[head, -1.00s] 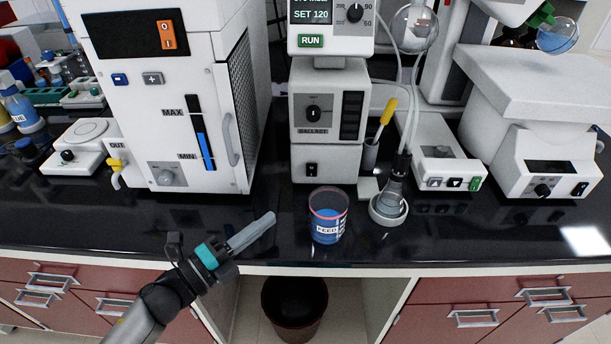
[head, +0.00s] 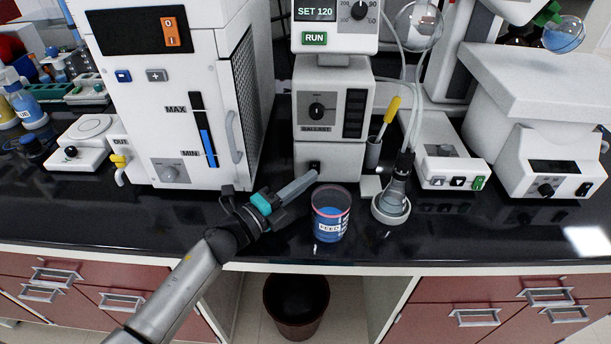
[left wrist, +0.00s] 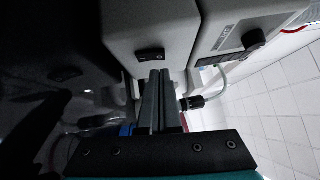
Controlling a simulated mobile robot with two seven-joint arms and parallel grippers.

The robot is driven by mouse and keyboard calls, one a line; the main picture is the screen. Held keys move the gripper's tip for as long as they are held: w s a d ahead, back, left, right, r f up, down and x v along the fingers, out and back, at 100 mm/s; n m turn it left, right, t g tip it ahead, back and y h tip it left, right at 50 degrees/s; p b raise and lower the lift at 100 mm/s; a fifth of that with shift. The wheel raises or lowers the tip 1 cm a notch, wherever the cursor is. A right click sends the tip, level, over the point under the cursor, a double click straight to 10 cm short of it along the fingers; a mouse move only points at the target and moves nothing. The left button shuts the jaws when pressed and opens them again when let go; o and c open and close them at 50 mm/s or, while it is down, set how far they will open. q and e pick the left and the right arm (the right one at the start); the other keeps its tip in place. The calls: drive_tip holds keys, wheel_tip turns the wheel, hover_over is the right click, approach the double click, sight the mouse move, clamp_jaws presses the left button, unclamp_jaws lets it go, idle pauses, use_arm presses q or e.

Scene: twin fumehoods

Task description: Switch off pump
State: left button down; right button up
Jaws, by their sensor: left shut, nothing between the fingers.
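The pump (head: 345,152) is a white and grey unit in the middle of the bench, with a "BALLAST" knob (head: 317,110). A small black rocker switch (head: 314,166) is on its lower front block. My left gripper (head: 314,175) is shut and empty, its fingertips just in front of that block, close below the switch. In the left wrist view the switch (left wrist: 151,54) shows just beyond the closed fingertips (left wrist: 158,72). I cannot tell whether they touch it or which way the rocker is set. My right gripper is not in view.
A "FEED" beaker (head: 331,228) of blue liquid stands close right of my left gripper. A flask (head: 391,206) with tubing is further right. A large white chiller-like box (head: 180,100) stands left. The black bench front is clear at left.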

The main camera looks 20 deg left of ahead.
use_arm(q)
drive_tip(key=shift+w+a, duration=0.15)
drive_tip(key=shift+w, duration=0.45)
drive_tip(key=shift+r, duration=0.1)
drive_tip(key=shift+w+a+r, duration=0.15)
drive_tip(key=shift+w+r, duration=0.05)
drive_tip(key=shift+w, duration=0.05)
